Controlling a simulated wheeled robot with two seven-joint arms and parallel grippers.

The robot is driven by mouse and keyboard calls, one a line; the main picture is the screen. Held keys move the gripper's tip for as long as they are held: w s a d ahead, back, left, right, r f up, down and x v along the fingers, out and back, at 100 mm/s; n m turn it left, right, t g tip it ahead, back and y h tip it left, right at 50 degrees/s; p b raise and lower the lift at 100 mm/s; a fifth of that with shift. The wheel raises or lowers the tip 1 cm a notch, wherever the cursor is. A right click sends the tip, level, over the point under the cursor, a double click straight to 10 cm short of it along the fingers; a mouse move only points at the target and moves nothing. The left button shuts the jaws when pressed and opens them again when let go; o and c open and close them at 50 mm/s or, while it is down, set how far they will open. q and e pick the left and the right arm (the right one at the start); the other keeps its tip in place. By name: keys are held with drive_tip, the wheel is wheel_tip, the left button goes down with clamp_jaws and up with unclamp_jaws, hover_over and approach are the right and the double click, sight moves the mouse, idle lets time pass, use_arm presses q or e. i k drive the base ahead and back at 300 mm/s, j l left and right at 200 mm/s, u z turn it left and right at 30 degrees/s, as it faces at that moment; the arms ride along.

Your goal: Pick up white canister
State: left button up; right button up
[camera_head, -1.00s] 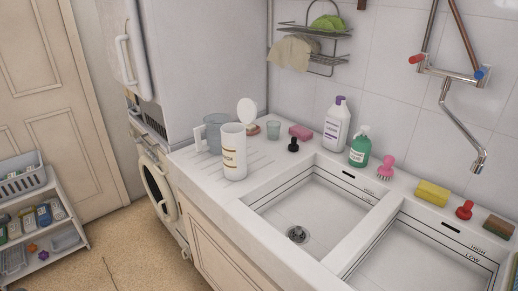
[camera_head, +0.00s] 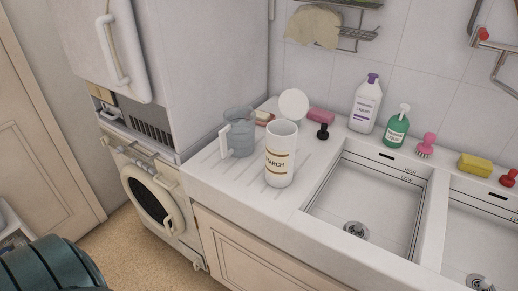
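The white canister (camera_head: 281,158) stands upright on the ribbed drainboard left of the sink. It has gold bands and dark lettering ending in "TARCH". Its round white lid (camera_head: 294,103) is raised behind it; I cannot tell from here how it is joined. A grey translucent jug (camera_head: 239,132) with a white handle stands just left of the canister. Neither of my grippers is in view. A dark teal rounded shape at the lower left corner seems to be part of my arm, well left of and nearer than the canister.
Behind the canister are a pink sponge (camera_head: 320,116) and a small black stopper (camera_head: 323,131). A white bottle (camera_head: 366,104) and a green pump bottle (camera_head: 395,128) stand along the wall. The sink basin (camera_head: 372,205) lies to the right. A washing machine (camera_head: 150,198) and fridge (camera_head: 205,70) stand left.

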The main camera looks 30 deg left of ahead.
sight(281, 134)
drive_tip(key=k+j, duration=0.1)
drive_tip(key=j, duration=0.55)
drive_tip(key=k+j, duration=0.1)
drive_tip(key=j, duration=0.5)
drive_tip(key=k+j, duration=0.1)
drive_tip(key=j, duration=1.15)
drive_tip(key=k+z, duration=0.05)
